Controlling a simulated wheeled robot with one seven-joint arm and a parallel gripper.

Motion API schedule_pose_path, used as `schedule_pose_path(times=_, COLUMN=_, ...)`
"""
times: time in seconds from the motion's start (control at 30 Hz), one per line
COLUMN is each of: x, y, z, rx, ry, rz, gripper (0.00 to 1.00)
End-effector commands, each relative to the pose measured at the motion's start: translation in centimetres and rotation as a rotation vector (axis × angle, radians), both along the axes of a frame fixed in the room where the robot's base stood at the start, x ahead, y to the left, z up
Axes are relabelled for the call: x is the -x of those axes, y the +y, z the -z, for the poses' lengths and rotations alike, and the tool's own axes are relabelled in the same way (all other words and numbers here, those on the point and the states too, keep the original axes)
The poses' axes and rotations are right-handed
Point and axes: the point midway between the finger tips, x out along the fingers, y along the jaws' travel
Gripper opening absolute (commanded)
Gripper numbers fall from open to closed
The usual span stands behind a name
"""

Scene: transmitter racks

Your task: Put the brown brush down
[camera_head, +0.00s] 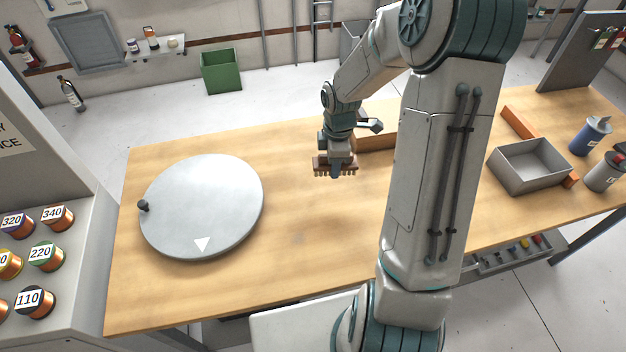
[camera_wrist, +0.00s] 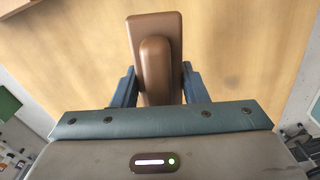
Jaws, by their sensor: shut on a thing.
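The brown brush (camera_head: 334,166) is in my gripper (camera_head: 340,157), its bristles pointing down over the wooden table (camera_head: 300,215). In the wrist view the brush (camera_wrist: 155,35) shows its brown back and raised handle between the two blue fingers of my gripper (camera_wrist: 158,85). My gripper is shut on the handle. The brush appears to be above the table top, near its back middle; I cannot tell the exact gap.
A round grey turntable (camera_head: 205,205) with a white triangle and a dark knob lies on the left. A brown block or box (camera_head: 377,142) is behind my arm. A grey open bin (camera_head: 530,166), a blue container (camera_head: 590,136) and a grey container (camera_head: 606,172) stand right. The table between turntable and arm is clear.

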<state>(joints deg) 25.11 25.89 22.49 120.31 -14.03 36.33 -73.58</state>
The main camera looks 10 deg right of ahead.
Motion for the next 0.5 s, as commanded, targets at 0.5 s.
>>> schedule_pose_path(times=0.5, x=1.1, y=-2.5, z=-1.0, rx=0.010, ry=-0.017, rz=-0.725, gripper=0.11)
